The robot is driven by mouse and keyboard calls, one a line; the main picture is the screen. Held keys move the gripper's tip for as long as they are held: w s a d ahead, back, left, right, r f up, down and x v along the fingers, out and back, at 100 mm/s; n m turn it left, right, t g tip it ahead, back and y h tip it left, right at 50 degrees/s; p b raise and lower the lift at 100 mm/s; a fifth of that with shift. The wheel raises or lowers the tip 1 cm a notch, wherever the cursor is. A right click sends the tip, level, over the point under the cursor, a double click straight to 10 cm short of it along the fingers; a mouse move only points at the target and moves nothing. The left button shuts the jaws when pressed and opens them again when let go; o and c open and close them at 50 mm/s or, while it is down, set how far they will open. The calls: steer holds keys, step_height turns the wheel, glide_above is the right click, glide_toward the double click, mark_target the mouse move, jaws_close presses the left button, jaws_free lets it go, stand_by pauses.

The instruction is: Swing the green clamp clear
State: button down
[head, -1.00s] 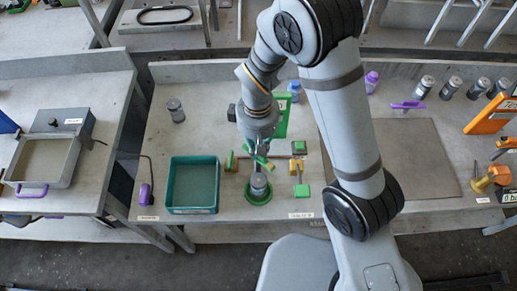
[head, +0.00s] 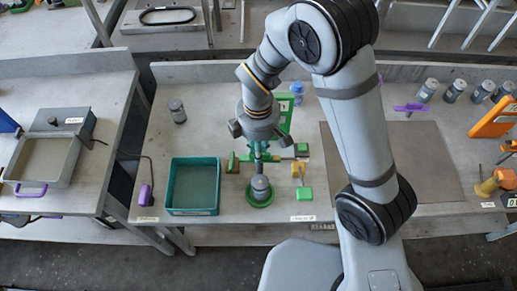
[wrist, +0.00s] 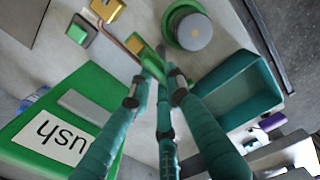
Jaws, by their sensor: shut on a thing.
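The green clamp (wrist: 152,64) shows in the wrist view as a green bar beside an orange block, at the tips of my gripper (wrist: 160,78). My gripper's teal fingers are drawn together on it and hide part of it. In the head view my gripper (head: 259,158) points down just behind a grey round canister (head: 260,185) in a green ring (head: 259,201). The clamp is mostly hidden there by the wrist and fingers. The canister also shows in the wrist view (wrist: 194,31), close beside the clamp and apart from the fingers.
A teal tray (head: 171,209) stands left of the ring. A green panel (wrist: 35,118) with a printed label stands close behind my gripper. Green and yellow blocks (head: 306,193) lie to the right. A bare grey mat (head: 430,175) lies further right.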

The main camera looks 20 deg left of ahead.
stand_by(0.3)
steer(key=c, duration=1.6)
jaws_free()
steer(key=shift+c, duration=0.2)
step_height(320, 180, up, 12)
